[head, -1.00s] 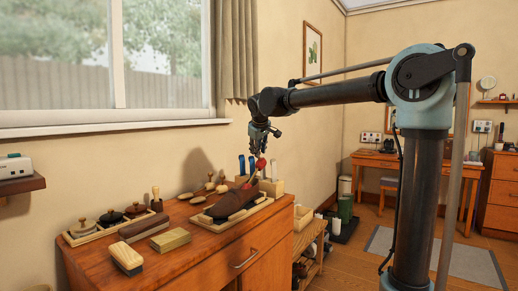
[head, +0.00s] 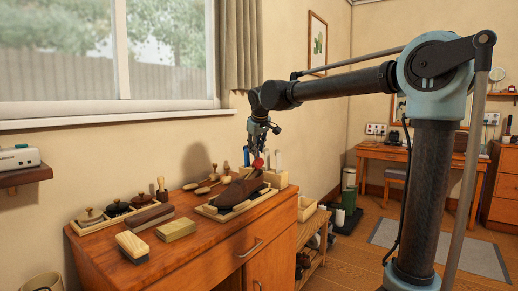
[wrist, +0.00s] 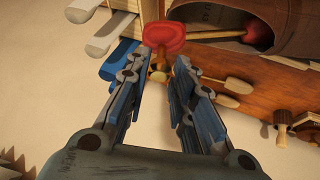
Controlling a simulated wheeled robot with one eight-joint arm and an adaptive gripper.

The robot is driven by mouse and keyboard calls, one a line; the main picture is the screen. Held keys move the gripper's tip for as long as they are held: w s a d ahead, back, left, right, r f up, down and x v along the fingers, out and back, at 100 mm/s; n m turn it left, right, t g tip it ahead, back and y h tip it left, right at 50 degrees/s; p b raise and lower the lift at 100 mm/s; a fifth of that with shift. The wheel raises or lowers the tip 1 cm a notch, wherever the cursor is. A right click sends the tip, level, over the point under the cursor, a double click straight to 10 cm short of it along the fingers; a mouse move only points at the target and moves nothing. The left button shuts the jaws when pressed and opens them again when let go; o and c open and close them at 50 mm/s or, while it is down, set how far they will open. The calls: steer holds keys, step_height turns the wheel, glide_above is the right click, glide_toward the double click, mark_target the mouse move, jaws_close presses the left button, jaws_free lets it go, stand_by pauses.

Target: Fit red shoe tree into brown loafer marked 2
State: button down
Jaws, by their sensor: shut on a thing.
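The brown loafer (head: 238,189) rests on a light wooden tray (head: 212,213) on the cabinet, and part of it shows in the wrist view (wrist: 285,14). My gripper (head: 257,153) is above its opening end, pointing down. In the wrist view my gripper (wrist: 161,60) is shut on the red shoe tree (wrist: 163,34) by its red knob end. A thin rod runs from near the knob towards a red tip at the loafer's opening.
Brushes (head: 132,246), lidded tins (head: 117,208) and long wooden-handled tools (head: 204,187) stand on the cabinet to the left and behind. A wooden holder (head: 275,179) with blue and white handles is just behind the gripper.

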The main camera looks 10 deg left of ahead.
steer(key=shift+s+d+f+m+g+y, duration=0.1)
steer(key=shift+f+m+g+y, duration=0.15)
steer(key=shift+f+g, duration=0.9)
steer(key=shift+s+d+f+m+g+y, duration=0.2)
steer(key=shift+f+g, duration=0.35)
steer(key=shift+f, duration=1.05)
steer(key=shift+w+a, duration=0.1)
steer(key=shift+a, duration=0.05)
steer(key=c, duration=1.3)
jaws_free()
steer(key=o, duration=0.6)
steer(key=shift+c, duration=0.2)
